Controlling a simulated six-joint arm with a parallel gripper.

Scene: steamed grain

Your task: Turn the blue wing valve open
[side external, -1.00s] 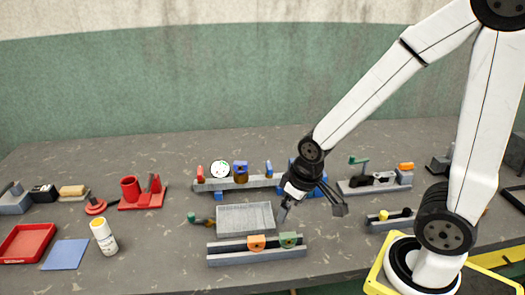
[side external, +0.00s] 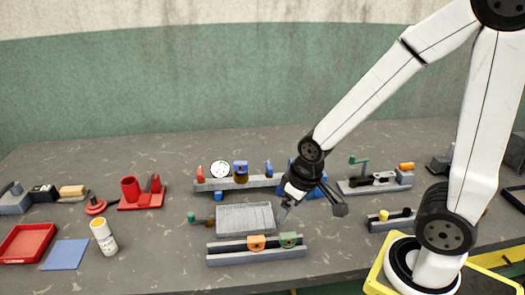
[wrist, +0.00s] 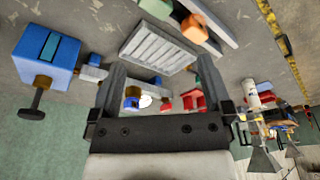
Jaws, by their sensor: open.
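A grey rail (side external: 252,182) holds a blue-topped part on a brown body (side external: 240,168), which looks like the wing valve, and a smaller blue piece (side external: 268,168) at its right end. I cannot tell the wing's exact angle. My gripper (side external: 313,209) is open and empty, above the table to the right of and nearer than the rail.
A white gauge (side external: 220,169) and red piece (side external: 200,173) share the rail. A blue box (wrist: 45,52) with a dark knob stands nearby, mostly behind my gripper in the side view. A grey ribbed tray (side external: 245,233) and a rail with orange block (side external: 256,243) lie in front.

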